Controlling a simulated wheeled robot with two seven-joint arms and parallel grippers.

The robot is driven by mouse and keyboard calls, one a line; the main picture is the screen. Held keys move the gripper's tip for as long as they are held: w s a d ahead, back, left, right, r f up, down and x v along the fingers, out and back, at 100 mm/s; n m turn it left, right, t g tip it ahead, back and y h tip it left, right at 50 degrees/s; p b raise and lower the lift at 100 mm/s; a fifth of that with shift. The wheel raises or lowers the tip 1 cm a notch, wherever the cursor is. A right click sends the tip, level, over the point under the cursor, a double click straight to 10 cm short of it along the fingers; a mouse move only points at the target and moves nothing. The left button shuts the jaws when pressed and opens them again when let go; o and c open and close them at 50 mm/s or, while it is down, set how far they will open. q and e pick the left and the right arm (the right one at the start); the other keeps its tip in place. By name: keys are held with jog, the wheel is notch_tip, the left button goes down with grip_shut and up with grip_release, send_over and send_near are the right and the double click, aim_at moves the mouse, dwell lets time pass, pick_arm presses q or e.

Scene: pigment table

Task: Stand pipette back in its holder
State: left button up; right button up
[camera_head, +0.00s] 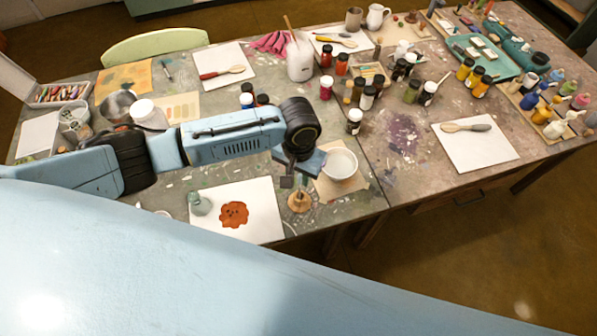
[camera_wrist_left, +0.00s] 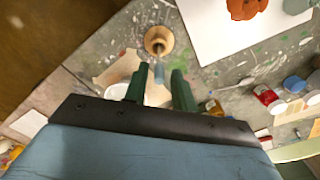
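The holder (camera_head: 299,203) is a small round wooden stand on the table, just right of the white sheet with the orange blot. It also shows in the left wrist view (camera_wrist_left: 157,36). A slim grey-green upright piece, apparently the pipette (camera_wrist_left: 158,72), rises over the holder; whether it is seated I cannot tell. My left gripper (camera_head: 294,181) points down close to the holder. In the left wrist view its two dark green fingers (camera_wrist_left: 160,88) stand apart, with the grey piece between them and gaps visible beside it. My right gripper is not in view.
A white bowl (camera_head: 340,164) stands close to the right of the left gripper. A small glass bottle (camera_head: 200,204) stands on the white sheet (camera_head: 258,226). Several paint jars (camera_head: 354,121) stand behind. The table's front edge is near the holder.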

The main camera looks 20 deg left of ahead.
pick_arm(q)
jog(key=shift+o, duration=0.8)
notch_tip(320, 180, up, 14)
jog(key=shift+f+p, duration=0.25)
jog(key=shift+p, duration=0.15)
jog(key=shift+s+f, duration=0.1)
dwell(0.3)
